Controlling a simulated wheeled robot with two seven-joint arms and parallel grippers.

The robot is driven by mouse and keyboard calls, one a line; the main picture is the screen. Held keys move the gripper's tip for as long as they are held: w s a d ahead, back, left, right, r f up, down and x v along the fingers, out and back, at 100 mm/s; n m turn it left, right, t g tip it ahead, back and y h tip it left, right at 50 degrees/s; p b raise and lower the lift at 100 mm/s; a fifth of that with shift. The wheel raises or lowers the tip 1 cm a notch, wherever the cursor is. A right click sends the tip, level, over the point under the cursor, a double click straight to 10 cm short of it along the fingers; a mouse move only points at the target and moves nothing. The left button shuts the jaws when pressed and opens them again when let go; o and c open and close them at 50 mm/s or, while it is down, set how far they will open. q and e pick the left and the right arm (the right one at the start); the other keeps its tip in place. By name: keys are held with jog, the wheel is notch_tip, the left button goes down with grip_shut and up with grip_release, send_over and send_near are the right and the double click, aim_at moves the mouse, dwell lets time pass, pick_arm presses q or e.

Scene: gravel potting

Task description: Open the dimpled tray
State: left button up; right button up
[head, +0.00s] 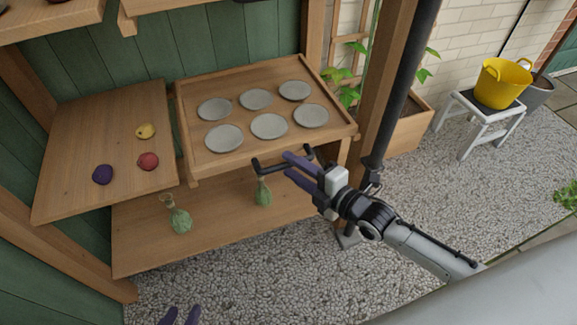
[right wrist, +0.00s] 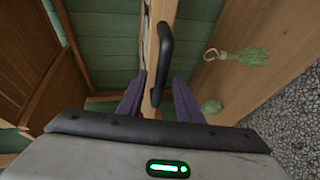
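The dimpled tray (head: 232,166) is a wooden tray with several round grey dimples, in the middle of the bench in the head view. A black bar handle (head: 262,168) stands out from its front edge. In the right wrist view the handle (right wrist: 165,50) runs up from between the fingers. My right gripper (head: 293,164) is at the handle with its purple fingers apart, one on each side of it. I cannot tell whether either finger touches it. My left gripper (head: 180,317) shows only two separated purple fingertips at the bottom edge, away from the tray.
A wooden board (head: 75,150) left of the tray holds a yellow, a red and a purple round item. A dark post (head: 400,85) stands close right of the tray.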

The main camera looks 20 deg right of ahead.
jog(key=shift+x, duration=0.9)
jog(key=shift+w+a+f, duration=0.1)
jog(key=shift+c, duration=0.2)
grip_shut()
